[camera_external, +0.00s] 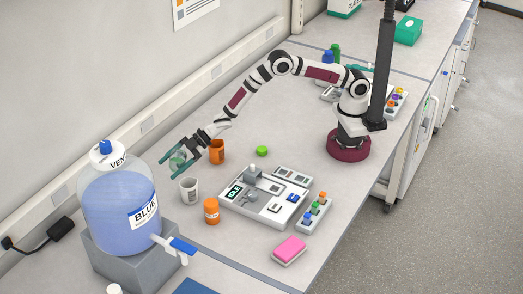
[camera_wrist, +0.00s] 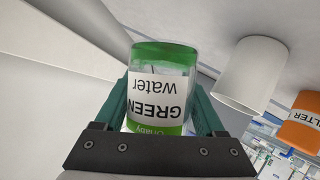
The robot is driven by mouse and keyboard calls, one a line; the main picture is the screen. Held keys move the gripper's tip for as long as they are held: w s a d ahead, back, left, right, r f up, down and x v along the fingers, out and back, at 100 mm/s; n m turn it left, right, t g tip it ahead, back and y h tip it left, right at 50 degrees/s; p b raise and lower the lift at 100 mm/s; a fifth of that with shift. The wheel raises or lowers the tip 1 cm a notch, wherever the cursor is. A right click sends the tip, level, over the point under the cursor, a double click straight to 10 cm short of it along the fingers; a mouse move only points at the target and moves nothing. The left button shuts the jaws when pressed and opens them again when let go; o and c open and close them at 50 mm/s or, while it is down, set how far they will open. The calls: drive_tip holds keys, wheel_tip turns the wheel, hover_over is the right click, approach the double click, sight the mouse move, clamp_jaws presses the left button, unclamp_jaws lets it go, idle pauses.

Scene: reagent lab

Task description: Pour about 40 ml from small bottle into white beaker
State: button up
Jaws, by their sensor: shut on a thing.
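My gripper (camera_external: 175,156) is shut on a small clear bottle, which shows in the wrist view (camera_wrist: 160,95) between the two teal fingers. The bottle has a white label reading GREEN water and green at its top and bottom edges in that view. In the external view the bottle (camera_external: 177,161) is partly hidden by the fingers. The white beaker (camera_external: 189,190) stands on the bench just below and to the right of the gripper. It also shows in the wrist view (camera_wrist: 250,75), to the right of the bottle and apart from it. I cannot make out any flowing liquid.
An orange container (camera_external: 217,151) stands behind the beaker and an orange jar (camera_external: 211,211) in front. A large blue carboy (camera_external: 120,205) is at left. A green cap (camera_external: 262,151) lies on the bench. A grey instrument tray (camera_external: 243,205) is to the right.

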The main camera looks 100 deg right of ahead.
drive_tip(key=shift+r+m+y, duration=0.1)
drive_tip(key=shift+m+y, duration=0.3)
drive_tip(key=shift+w+r+m+y, duration=0.1)
drive_tip(key=shift+r+m+y, duration=0.4)
drive_tip(key=shift+r, duration=0.25)
drive_tip(key=shift+a+f+m+y+b, duration=0.1)
drive_tip(key=shift+m+y+b, duration=0.25)
drive_tip(key=shift+m+y, duration=0.3)
idle(1.6)
